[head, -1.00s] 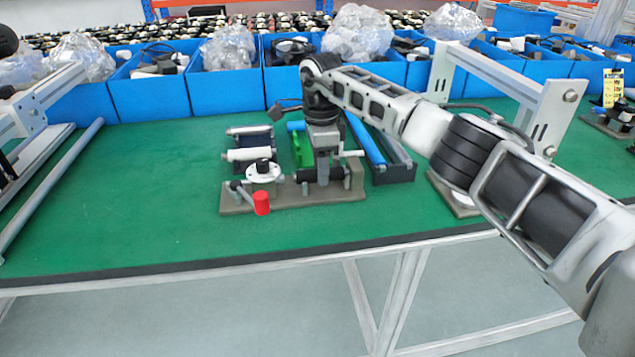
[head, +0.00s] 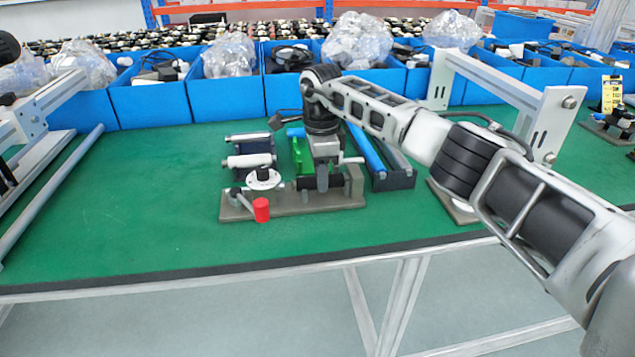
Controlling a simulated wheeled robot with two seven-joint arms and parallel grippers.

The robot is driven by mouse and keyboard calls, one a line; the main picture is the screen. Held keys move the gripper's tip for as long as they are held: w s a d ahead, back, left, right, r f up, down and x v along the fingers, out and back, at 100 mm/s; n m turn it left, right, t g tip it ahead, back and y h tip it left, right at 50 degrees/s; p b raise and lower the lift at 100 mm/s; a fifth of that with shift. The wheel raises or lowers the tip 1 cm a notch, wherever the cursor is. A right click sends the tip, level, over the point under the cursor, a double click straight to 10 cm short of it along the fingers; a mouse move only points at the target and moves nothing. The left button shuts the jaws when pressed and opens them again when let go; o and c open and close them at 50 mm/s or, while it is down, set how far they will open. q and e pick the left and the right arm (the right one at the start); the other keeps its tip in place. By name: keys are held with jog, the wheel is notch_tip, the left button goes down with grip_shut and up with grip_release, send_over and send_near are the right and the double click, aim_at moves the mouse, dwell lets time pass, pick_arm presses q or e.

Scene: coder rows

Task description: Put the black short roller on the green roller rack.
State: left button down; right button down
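The black short roller (head: 336,181) lies across the right part of a grey-brown fixture with a hand crank, near the front of the green table. My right gripper (head: 322,184) points straight down over this roller, its visible finger in front of the roller's middle. The far finger is hidden, so I cannot tell whether it is open or shut on the roller. The green roller rack (head: 301,152) stands just behind the fixture, partly hidden by my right gripper. A blue piece shows at its back end. My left gripper is not in view.
The fixture's base (head: 290,204) carries a white disc and a red crank handle (head: 261,209). A dark blue rack (head: 250,150) with pale rollers stands left of the green rack. A dark rack (head: 398,176) with a long blue roller stands right. Blue bins (head: 235,92) line the back.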

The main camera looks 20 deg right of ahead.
jog(key=shift+r+p, duration=1.7)
jog(key=shift+r, duration=0.6)
